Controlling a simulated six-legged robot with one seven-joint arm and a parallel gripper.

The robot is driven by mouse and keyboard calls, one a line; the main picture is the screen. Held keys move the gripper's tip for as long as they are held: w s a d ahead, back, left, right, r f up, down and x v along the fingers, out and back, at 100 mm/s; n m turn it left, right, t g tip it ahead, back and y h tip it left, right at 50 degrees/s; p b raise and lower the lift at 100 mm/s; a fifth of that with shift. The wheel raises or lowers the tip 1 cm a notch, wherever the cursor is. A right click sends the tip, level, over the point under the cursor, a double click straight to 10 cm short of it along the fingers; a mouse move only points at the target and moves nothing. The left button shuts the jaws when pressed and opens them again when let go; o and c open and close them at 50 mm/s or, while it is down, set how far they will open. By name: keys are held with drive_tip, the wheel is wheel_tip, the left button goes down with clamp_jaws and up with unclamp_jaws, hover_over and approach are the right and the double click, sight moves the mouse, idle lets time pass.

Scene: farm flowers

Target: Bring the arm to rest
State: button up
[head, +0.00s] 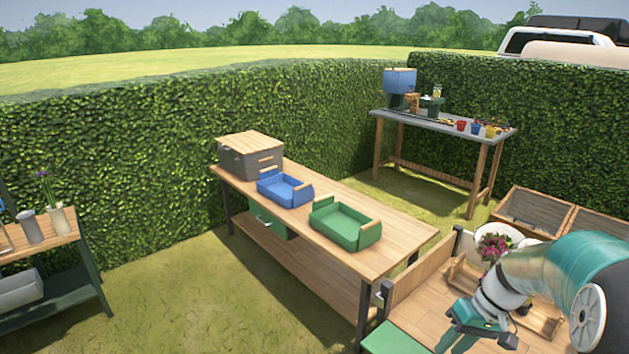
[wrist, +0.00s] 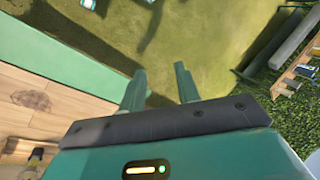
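My gripper shows at the lower right in the head view (head: 455,338), at the end of my bent teal arm. It is low over the near edge of a wooden deck (head: 415,312). In the wrist view my gripper (wrist: 158,80) has its two green fingers apart with nothing between them, and grass lies below. The fingertips are small in the head view.
A wooden workbench (head: 405,232) holds a blue tray (head: 285,189), a green tray (head: 345,225) and a grey crate (head: 250,160). A pot of pink flowers (head: 495,245) stands near my arm. A far table (head: 440,124) stands by the hedge. Open grass (head: 190,300) lies left.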

drive_tip(key=s+a+r+m+t+h, duration=0.1)
drive_tip(key=s+a+r+t+h, duration=0.4)
drive_tip(key=s+a+r, duration=0.8)
drive_tip(key=shift+s+a+r+t, duration=0.15)
drive_tip(key=shift+s+a+t, duration=0.1)
drive_tip(key=shift+t, duration=0.25)
drive_tip(key=shift+d, duration=0.25)
